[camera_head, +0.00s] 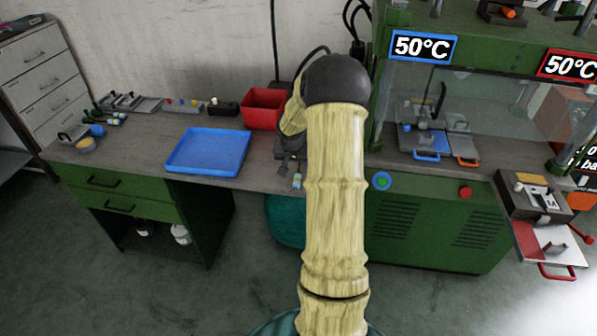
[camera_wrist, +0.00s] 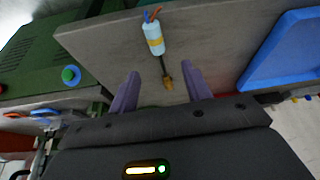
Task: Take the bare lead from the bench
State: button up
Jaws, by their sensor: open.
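The bare lead (camera_wrist: 154,38) lies on the grey bench (camera_wrist: 105,50) in the wrist view. It has a pale blue body with a yellow band, coloured wire ends at one end and a dark stem with a brass tip at the other. My gripper (camera_wrist: 160,72) is open, its two purple fingers on either side of the stem and brass tip, apart from them. How far the fingers are above the bench is hard to tell. In the head view the lead (camera_head: 297,181) shows small near the bench's front edge, and my gripper (camera_head: 289,153) is partly hidden by my arm.
A blue tray (camera_head: 207,151) lies left of the lead, and a red bin (camera_head: 264,107) stands behind. The green press (camera_head: 440,215) stands close on the right. Small tools and parts (camera_head: 130,103) sit at the bench's far left. Bench around the lead is clear.

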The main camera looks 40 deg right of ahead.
aim_at(297, 176)
jog(key=x, duration=0.3)
jog(key=shift+f, duration=0.15)
jog(key=shift+f, duration=0.3)
jog(key=x, duration=0.4)
jog(key=shift+s+f, duration=0.15)
jog(key=shift+f, duration=0.15)
jog(key=shift+c, duration=0.5)
grip_shut()
